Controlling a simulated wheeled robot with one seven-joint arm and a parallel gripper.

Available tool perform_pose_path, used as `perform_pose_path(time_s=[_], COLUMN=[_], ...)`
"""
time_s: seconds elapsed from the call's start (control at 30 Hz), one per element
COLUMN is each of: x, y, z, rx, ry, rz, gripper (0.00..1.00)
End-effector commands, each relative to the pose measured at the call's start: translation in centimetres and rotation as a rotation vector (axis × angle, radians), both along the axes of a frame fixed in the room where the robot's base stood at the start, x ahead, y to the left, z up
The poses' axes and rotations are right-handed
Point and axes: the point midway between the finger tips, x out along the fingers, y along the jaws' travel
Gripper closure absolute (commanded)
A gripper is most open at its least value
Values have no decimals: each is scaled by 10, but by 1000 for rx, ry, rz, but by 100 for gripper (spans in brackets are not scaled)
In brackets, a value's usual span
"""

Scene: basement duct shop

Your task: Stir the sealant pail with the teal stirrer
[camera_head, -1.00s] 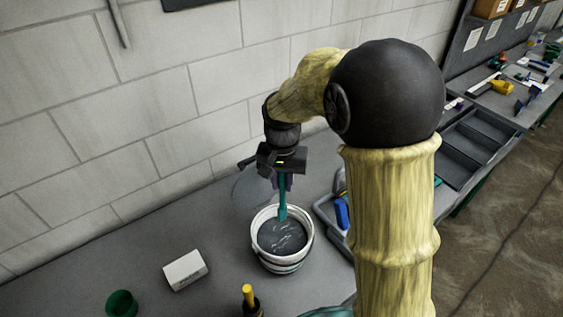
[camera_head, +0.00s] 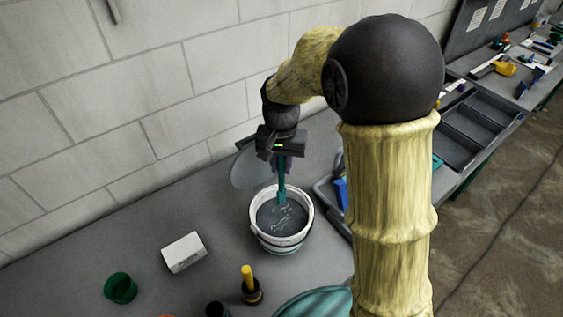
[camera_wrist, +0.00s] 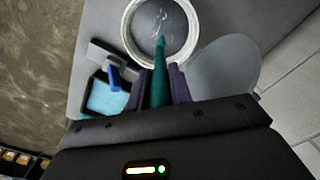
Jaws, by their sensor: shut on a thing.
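The sealant pail (camera_head: 307,222) is a white bucket of grey sealant with pale streaks, standing upright on the grey bench. It also shows at the top of the wrist view (camera_wrist: 129,38). My gripper (camera_head: 279,165) is above the pail, pointing down and shut on the teal stirrer (camera_head: 281,185). The stirrer's lower end is at the sealant inside the pail, toward the back of the opening in the head view. In the wrist view the stirrer (camera_wrist: 158,85) runs between the purple fingers (camera_wrist: 160,88) to the grey surface. Its exact depth cannot be told.
A round grey disc (camera_head: 250,172) lies behind the pail, near the wall. A grey tray (camera_head: 329,197) with blue items is close on the right. A white box (camera_head: 183,252), green cup (camera_head: 120,288) and yellow-handled tool (camera_head: 248,276) stand in front and left.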

Motion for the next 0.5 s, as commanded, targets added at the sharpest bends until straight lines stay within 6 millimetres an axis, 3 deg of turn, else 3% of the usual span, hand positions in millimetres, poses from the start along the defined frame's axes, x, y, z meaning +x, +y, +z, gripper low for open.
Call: perform_pose_path(time_s=[0.5], x=[0], y=[-1], z=[-36], rx=[0], ry=[1], rz=[-3], gripper=[100])
